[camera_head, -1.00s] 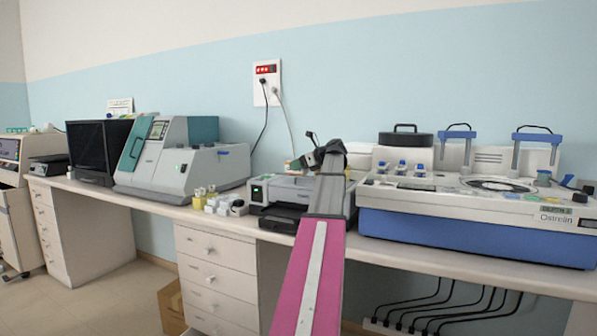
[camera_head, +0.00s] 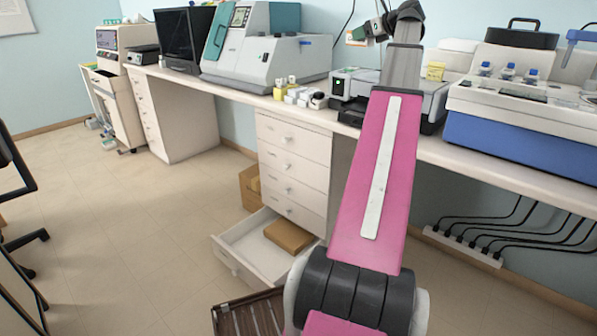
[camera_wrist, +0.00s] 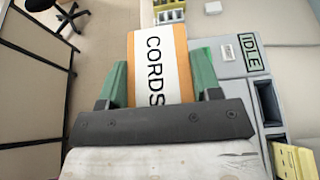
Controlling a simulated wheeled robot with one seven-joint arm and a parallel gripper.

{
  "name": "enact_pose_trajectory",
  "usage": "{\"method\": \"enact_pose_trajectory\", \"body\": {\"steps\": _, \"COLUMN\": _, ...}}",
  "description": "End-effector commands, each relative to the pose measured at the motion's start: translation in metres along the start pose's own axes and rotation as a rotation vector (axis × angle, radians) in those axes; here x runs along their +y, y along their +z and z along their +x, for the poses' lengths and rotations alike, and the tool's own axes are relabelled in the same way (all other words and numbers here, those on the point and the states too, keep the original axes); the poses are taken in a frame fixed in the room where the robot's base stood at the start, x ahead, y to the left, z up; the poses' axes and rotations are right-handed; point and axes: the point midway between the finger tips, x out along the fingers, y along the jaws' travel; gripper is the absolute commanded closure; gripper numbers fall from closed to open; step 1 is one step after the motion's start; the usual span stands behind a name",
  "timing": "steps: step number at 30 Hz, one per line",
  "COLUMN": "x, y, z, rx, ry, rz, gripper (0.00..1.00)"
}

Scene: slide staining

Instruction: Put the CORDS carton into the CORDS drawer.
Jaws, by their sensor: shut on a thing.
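The CORDS carton (camera_wrist: 159,66) is orange-brown with a white label reading CORDS. In the wrist view it sits between the green fingers of my gripper (camera_wrist: 158,75), which is shut on it. In the head view my gripper (camera_head: 372,30) is above the printer on the bench, partly hidden by my arm. An open bottom drawer (camera_head: 235,262) of the white cabinet stands well below, down and left of it. No readable label shows on the drawer. A flat brown box (camera_head: 289,236) lies inside it.
A brown box (camera_head: 250,188) stands on the floor beside the cabinet. A dark slatted thing (camera_head: 248,316) is in front of the drawer. Small white and yellow boxes (camera_head: 292,94) stand on the bench.

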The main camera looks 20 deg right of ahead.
Motion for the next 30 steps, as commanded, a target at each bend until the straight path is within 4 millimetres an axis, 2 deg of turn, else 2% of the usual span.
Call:
{"method": "enact_pose_trajectory", "body": {"steps": 5, "x": 0.008, "y": -0.012, "z": 0.017, "rx": 0.000, "ry": 0.016, "rz": -0.004, "gripper": 0.66}}
{"method": "enact_pose_trajectory", "body": {"steps": 11, "x": 0.036, "y": -0.051, "z": 0.071, "rx": 0.002, "ry": 0.071, "rz": -0.025, "gripper": 0.66}}
{"method": "enact_pose_trajectory", "body": {"steps": 21, "x": 0.105, "y": -0.127, "z": 0.171, "rx": 0.002, "ry": 0.174, "rz": -0.068, "gripper": 0.66}}
{"method": "enact_pose_trajectory", "body": {"steps": 30, "x": 0.169, "y": -0.185, "z": 0.233, "rx": 0.001, "ry": 0.246, "rz": -0.098, "gripper": 0.66}}
